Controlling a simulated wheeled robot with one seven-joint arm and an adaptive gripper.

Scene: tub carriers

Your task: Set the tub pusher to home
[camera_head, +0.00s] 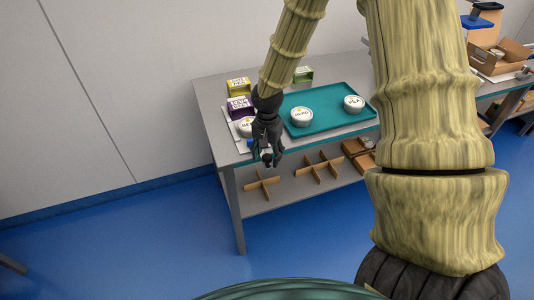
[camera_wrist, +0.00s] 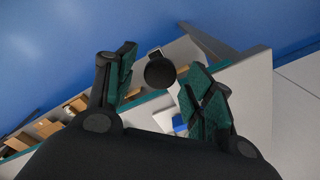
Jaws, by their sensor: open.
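A black round knob (camera_wrist: 160,70) shows between my gripper's fingers in the wrist view, beyond the table's front edge; it may be the tub pusher's handle. A small blue and white part (camera_wrist: 180,123) lies behind it. My gripper (camera_head: 268,155) is open at the table's front left corner area, and its fingers (camera_wrist: 160,88) stand either side of the knob. I cannot tell whether they touch it. The gripper hides most of the pusher in the head view. A white round tub (camera_head: 245,127) sits just left of the gripper, partly hidden.
A teal tray (camera_head: 326,122) holds two white tubs (camera_head: 302,116) (camera_head: 353,103). Wooden dividers (camera_head: 262,186) lie on the lower shelf. The floor in front is clear.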

